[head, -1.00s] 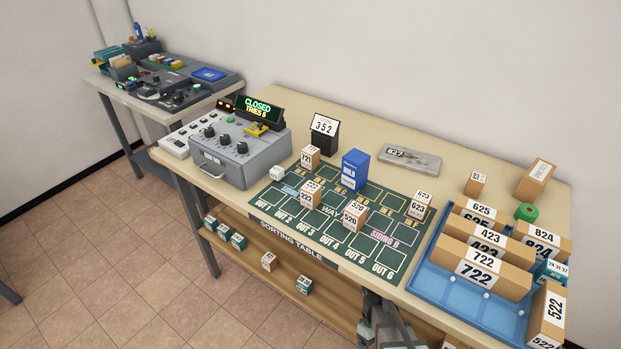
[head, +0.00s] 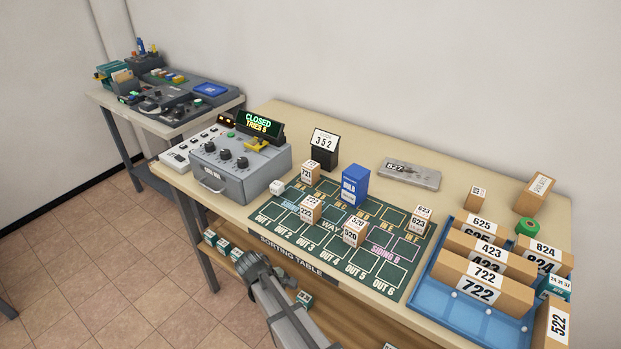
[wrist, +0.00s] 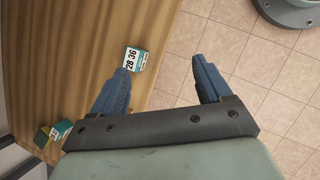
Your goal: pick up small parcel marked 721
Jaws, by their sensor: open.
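The small parcel that appears marked 721 (head: 311,172) is a brown box with a white label. It stands upright at the back left of the green sorting mat (head: 398,291), just left of the blue box. In the wrist view my gripper (wrist: 162,66) is open, with nothing between its two blue fingers. It is over the edge of the wooden lower shelf (wrist: 70,60) and the tiled floor, well away from the parcel. In the head view my arm rises in front of the table, and the fingers cannot be made out. The parcel does not show in the wrist view.
Near the parcel stand the blue box (head: 354,178), a parcel (head: 311,209) in front and a black 352 sign (head: 324,146) behind. The grey control box (head: 240,165) is left. A blue tray (head: 440,290) of larger parcels is right. A small box (wrist: 136,60) is on the shelf.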

